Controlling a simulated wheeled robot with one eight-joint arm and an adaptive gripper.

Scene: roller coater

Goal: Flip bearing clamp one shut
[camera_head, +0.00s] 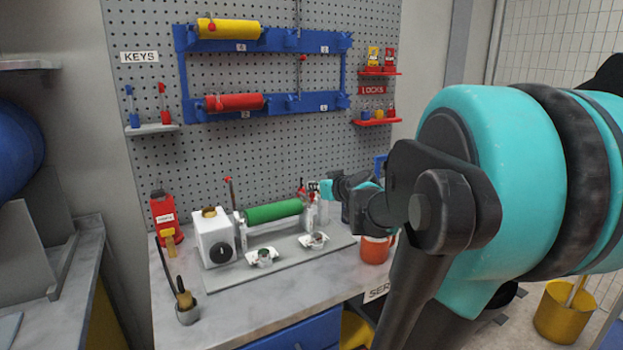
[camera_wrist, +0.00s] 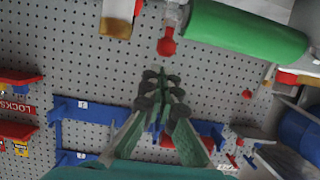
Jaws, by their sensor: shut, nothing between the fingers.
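The green roller (camera_head: 274,211) lies across the coater between two bearing supports. A red-tipped clamp lever (camera_head: 228,181) stands upright at its left end. Another red-tipped clamp (camera_head: 302,188) is at its right end. No number shows on either clamp. My gripper (camera_head: 322,188) is just right of the right-hand clamp. In the wrist view, my gripper (camera_wrist: 164,78) has its fingers together and empty. A red clamp handle (camera_wrist: 167,46) shows just beyond the fingertips, apart from them in the picture, beside the end of the green roller (camera_wrist: 245,30).
The white drive box (camera_head: 213,237) with a black knob stands left of the roller. An orange mug (camera_head: 375,249) sits on the bench right of the coater. A pegboard (camera_head: 160,80) rises behind, with a blue roller rack (camera_head: 187,75). My arm hides the right side.

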